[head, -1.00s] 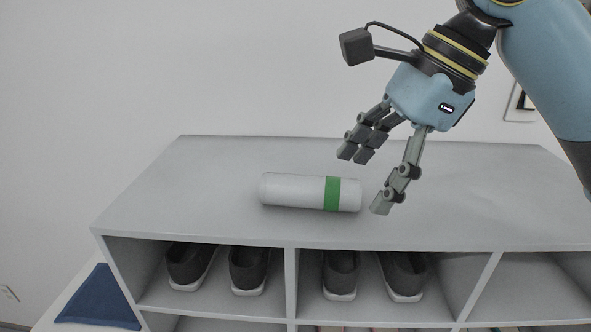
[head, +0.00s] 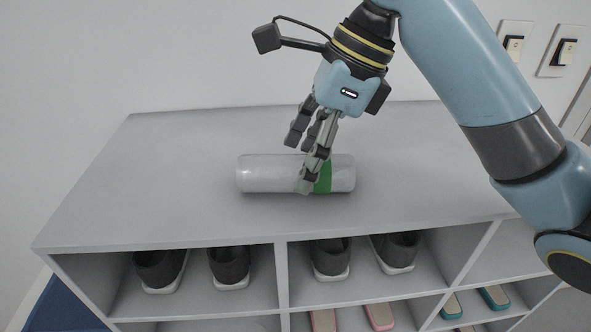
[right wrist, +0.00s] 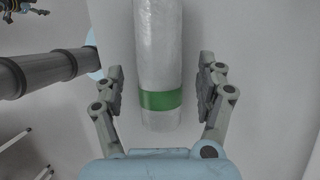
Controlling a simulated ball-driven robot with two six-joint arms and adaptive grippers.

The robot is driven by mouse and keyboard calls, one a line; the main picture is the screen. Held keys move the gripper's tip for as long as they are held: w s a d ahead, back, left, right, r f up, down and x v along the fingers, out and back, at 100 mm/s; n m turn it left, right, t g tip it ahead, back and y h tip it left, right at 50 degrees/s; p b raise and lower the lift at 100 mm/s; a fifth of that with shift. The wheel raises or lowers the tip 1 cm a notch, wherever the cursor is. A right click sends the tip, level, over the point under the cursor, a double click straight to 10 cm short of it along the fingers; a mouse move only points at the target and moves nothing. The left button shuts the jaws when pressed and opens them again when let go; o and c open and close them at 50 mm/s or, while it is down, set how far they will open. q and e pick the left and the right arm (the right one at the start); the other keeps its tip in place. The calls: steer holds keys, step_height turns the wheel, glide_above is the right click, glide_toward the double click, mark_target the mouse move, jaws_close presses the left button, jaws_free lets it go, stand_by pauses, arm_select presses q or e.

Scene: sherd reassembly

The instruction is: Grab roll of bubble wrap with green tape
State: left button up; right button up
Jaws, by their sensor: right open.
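The roll of bubble wrap (head: 268,173) lies on its side on top of the grey shelf unit. A green tape band (head: 323,180) goes around it near its right end. My right gripper (head: 306,165) is open over the roll near the tape, and its fingers hide part of the roll and band. In the right wrist view, the roll (right wrist: 157,60) stands between the two open fingers (right wrist: 162,90), with a gap on each side. The green band (right wrist: 160,100) lies near the palm end.
The shelf top (head: 130,190) is otherwise clear. Dark shoes (head: 160,268) stand in the compartments below, with pink (head: 379,316) and teal (head: 494,297) shoes lower down. A wall with light switches (head: 514,46) is behind.

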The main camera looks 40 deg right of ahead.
steer(key=shift+a+f, duration=0.25)
steer(key=shift+f, duration=0.2)
steer(key=shift+w+a+f, duration=0.1)
steer(key=shift+f, duration=0.15)
steer(key=shift+w+f, duration=0.1)
steer(key=shift+w, duration=0.1)
steer(key=shift+c, duration=0.5)
steer(key=shift+s, duration=0.15)
steer(key=shift+c, duration=1.3)
steer(key=c, duration=0.4)
steer(key=shift+c, duration=1.9)
arm_select(q)
steer(key=shift+s+d, duration=0.1)
steer(key=shift+s, duration=0.4)
